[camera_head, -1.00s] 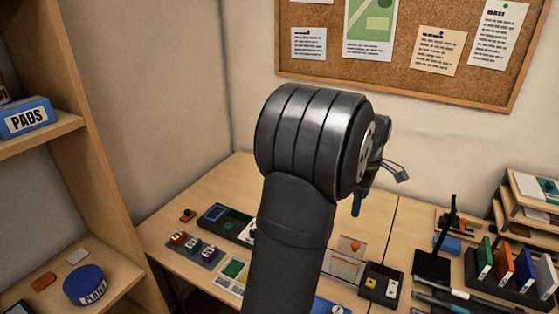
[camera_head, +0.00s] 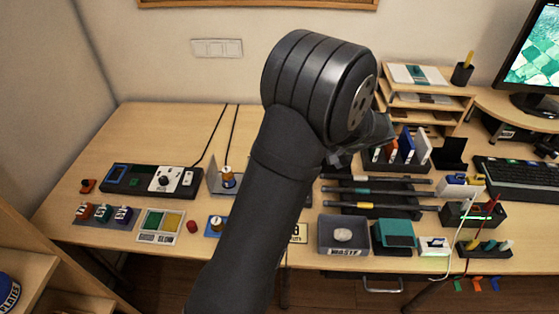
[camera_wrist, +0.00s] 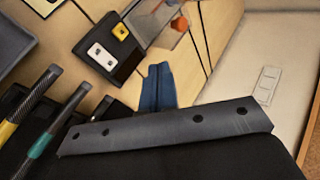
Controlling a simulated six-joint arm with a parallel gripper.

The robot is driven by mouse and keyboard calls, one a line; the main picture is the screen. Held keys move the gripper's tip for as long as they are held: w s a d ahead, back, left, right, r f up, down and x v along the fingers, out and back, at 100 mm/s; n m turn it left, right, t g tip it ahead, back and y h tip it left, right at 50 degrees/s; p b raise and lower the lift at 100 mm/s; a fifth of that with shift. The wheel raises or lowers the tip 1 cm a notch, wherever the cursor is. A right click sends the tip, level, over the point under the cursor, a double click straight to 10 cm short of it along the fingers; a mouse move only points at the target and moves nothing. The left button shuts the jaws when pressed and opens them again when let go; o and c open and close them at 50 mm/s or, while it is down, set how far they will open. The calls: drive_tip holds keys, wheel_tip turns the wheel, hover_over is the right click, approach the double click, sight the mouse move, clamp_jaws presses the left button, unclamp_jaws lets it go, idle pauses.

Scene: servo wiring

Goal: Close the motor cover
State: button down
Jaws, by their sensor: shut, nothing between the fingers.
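My gripper (camera_wrist: 158,85) shows its blue fingers in the wrist view, pressed together with nothing between them, above the desk. In the head view my arm hides most of the gripper. A clear panel (camera_wrist: 157,17) with an orange knob beside it shows at the top of the wrist view, apart from the fingers. I cannot tell for certain whether this is the motor cover.
A dark box (camera_wrist: 112,42) with a white switch and a yellow button lies near the fingers. A grey waste tray (camera_head: 343,236), dark rods (camera_head: 380,191) and a black box with wires (camera_head: 474,216) are right of my arm. The desk's back left is clear.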

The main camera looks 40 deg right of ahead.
drive_tip(key=w+a+r+x, duration=0.1)
drive_tip(key=r+x, duration=0.1)
drive_tip(key=x, duration=1)
drive_tip(key=shift+w+f, duration=0.3)
drive_tip(key=shift+w, duration=0.3)
drive_tip(key=shift+w+a, duration=0.1)
drive_tip(key=shift+a, duration=0.1)
drive_tip(key=w+a, duration=0.8)
drive_tip(key=shift+w+a, duration=0.2)
drive_tip(key=shift+a, duration=0.1)
